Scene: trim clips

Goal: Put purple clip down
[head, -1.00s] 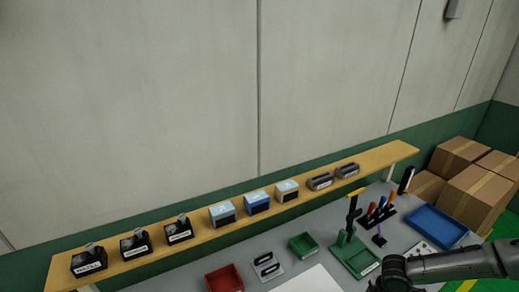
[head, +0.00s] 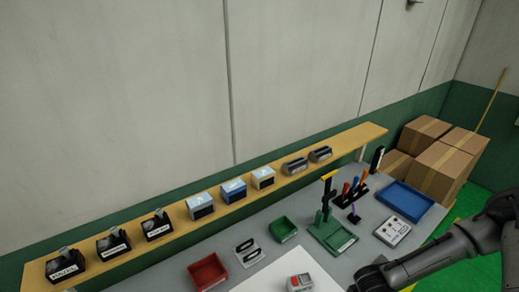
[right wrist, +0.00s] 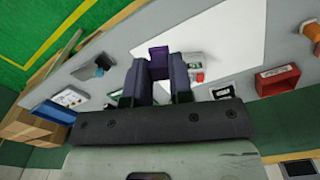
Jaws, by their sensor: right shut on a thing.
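The purple clip (right wrist: 159,56) is between the fingers of my right gripper (right wrist: 158,72) in the right wrist view. The gripper is shut on it, and the clip sticks out past the fingertips. Behind it lie the grey bench and a white sheet (right wrist: 230,38). Whether the clip touches the surface I cannot tell. In the head view my right arm comes in from the right; its fingers and the clip are not visible there. My left gripper is in neither view.
A red-and-white device (head: 299,282) is on the white sheet. A red bin (head: 207,272), green bin (head: 283,229), green press stand (head: 333,236), tool rack (head: 350,194), white button panel (head: 392,231) and blue tray (head: 405,201) occupy the bench. A wooden shelf (head: 225,212) runs behind.

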